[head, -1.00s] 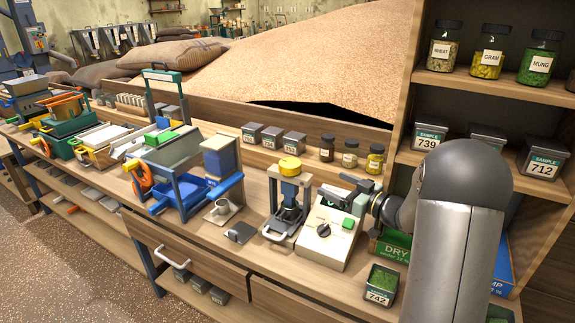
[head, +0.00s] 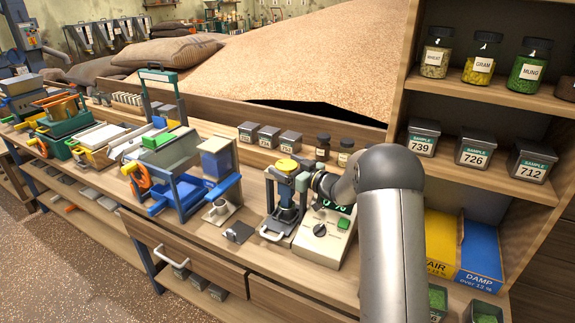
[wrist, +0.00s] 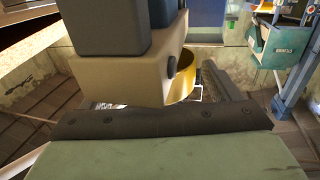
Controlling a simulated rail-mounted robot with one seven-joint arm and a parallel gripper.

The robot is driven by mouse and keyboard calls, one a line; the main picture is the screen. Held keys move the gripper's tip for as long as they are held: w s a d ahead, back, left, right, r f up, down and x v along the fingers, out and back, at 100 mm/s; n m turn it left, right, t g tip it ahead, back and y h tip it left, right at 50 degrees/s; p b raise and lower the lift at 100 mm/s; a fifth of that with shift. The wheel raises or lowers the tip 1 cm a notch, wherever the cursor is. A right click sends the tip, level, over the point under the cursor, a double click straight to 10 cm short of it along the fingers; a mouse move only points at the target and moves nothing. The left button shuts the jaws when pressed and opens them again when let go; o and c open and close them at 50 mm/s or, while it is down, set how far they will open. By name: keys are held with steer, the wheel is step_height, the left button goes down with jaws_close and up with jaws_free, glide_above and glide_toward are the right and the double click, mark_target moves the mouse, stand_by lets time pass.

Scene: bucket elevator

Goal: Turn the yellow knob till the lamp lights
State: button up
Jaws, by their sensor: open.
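The yellow knob (head: 289,164) sits on top of a grey upright press frame (head: 270,195) on the bench. My gripper (head: 301,180) is open, just right of the knob and close to it in the head view. In the wrist view part of the yellow knob (wrist: 184,84) shows behind a beige block, near the dark jaw edges of my gripper (wrist: 188,102). I cannot tell whether the jaws touch it. The white meter box (head: 322,240) beside the press has a green display (head: 335,206), partly hidden by my arm. I cannot make out which part is the lamp.
The meter carries a black dial (head: 320,230) and a green button (head: 343,223). Sample tins (head: 268,137) and small jars (head: 323,146) stand behind the press. A blue and grey machine (head: 180,180) stands left. A shelf of samples (head: 480,125) rises at right.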

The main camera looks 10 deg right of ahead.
steer(key=c, duration=1)
steer(key=shift+f+b, duration=0.15)
steer(key=shift+b, duration=0.35)
